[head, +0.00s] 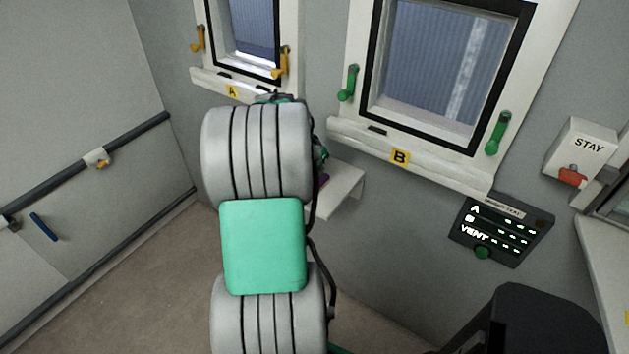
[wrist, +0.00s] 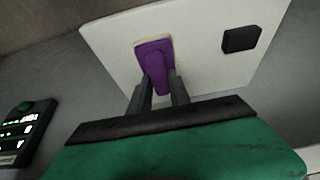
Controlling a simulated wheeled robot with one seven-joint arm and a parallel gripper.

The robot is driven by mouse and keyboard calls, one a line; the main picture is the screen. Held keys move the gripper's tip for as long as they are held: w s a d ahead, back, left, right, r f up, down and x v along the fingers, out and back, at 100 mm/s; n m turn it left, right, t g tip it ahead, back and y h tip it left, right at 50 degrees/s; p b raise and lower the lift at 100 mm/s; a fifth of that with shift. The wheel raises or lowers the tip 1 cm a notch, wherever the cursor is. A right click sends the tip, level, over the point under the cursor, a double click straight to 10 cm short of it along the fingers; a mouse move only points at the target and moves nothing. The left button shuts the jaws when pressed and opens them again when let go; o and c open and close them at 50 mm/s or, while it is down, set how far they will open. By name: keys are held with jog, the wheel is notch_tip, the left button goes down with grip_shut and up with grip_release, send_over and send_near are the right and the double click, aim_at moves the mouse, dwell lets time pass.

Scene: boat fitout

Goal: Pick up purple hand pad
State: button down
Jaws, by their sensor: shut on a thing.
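The purple hand pad (wrist: 155,60) shows in the wrist view, upper middle, against a white shelf (wrist: 205,55). It has a pale edge along its far end. My gripper (wrist: 161,88) is shut on the near, narrower part of the pad, with one dark finger on each side. I cannot tell whether the pad still touches the shelf. In the head view my arm hides the gripper and most of the pad; only a small purple sliver (head: 324,181) shows beside the arm, by the white shelf (head: 343,190).
A black block (wrist: 241,39) sits on the shelf, right of the pad. Windows A (head: 245,35) and B (head: 445,75) are above, with latch handles. A lit panel (head: 500,230) and a STAY box (head: 582,152) are on the wall at right. A rail (head: 95,158) runs along the left wall.

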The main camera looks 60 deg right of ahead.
jog(key=shift+r, duration=0.45)
notch_tip(320, 180, up, 3)
jog(key=shift+a+b, duration=0.15)
jog(key=shift+b, duration=0.3)
jog(key=s+a+r+b, duration=0.1)
jog(key=s+a+r, duration=0.5)
jog(key=a+r, duration=0.3)
jog(key=a, duration=0.3)
jog(key=shift+s+a+b, duration=0.15)
jog(key=shift+b, duration=0.2)
jog(key=c, duration=1.7)
grip_release()
jog(key=shift+r, duration=0.1)
grip_shut()
